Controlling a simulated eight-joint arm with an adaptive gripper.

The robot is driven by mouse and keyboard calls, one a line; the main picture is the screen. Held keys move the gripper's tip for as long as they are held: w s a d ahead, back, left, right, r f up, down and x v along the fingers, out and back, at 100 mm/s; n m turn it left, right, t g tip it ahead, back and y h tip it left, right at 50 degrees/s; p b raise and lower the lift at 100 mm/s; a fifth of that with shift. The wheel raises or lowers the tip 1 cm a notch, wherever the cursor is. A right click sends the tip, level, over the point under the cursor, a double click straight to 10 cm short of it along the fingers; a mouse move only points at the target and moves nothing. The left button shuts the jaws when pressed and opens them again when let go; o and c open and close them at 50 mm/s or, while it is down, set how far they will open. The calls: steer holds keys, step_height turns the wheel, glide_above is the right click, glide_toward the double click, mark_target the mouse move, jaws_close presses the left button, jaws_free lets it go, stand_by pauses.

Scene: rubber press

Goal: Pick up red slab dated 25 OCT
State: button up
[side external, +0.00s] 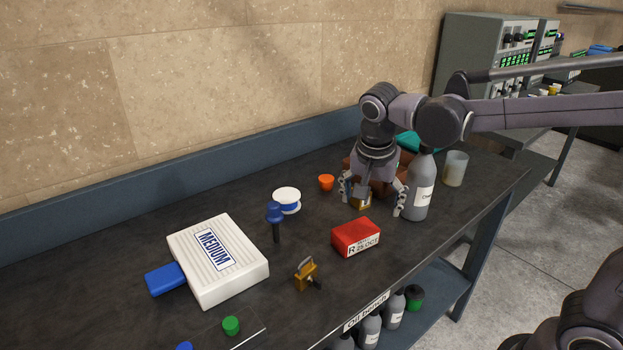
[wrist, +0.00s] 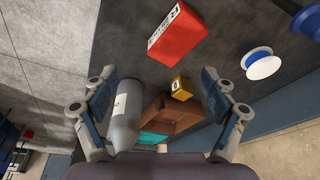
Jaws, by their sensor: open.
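The red slab (side external: 356,237) lies flat on the dark bench near its front edge, with a white label reading "R 25 OCT" on its front face. In the wrist view the slab (wrist: 178,36) is at the top, beyond the fingertips, its label on the left edge. My gripper (side external: 373,203) is open, above the bench behind and to the right of the slab, and apart from it. In the wrist view my gripper (wrist: 160,82) has its fingers spread wide, with a small yellow block (wrist: 181,88) and part of a grey bottle (wrist: 127,115) showing between them.
The grey bottle stands close to my gripper's right finger. A brown box (wrist: 172,113) and a teal item (wrist: 152,138) lie near the gripper. A brass padlock (side external: 306,275), blue-handled tool (side external: 275,218), white spool (side external: 287,199) and orange cup (side external: 326,182) stand left of the gripper.

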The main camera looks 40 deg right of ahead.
mark_target(355, 230)
steer(key=w+m, duration=0.1)
steer(key=m, duration=0.1)
steer(key=w+a+f+m+g+h, duration=0.1)
steer(key=w+m, duration=0.1)
steer(key=w+a+f+m+g+h, duration=0.1)
steer(key=w+m, duration=0.1)
steer(key=m, duration=0.1)
steer(key=x, duration=0.5)
steer(key=shift+f, duration=0.15)
steer(key=shift+a+x, duration=0.1)
steer(key=shift+x, duration=1.2)
steer(key=shift+a+x, duration=0.15)
steer(key=shift+x, duration=1.2)
steer(key=shift+s+f, duration=0.1)
steer(key=shift+f, duration=0.2)
steer(key=c, duration=1.5)
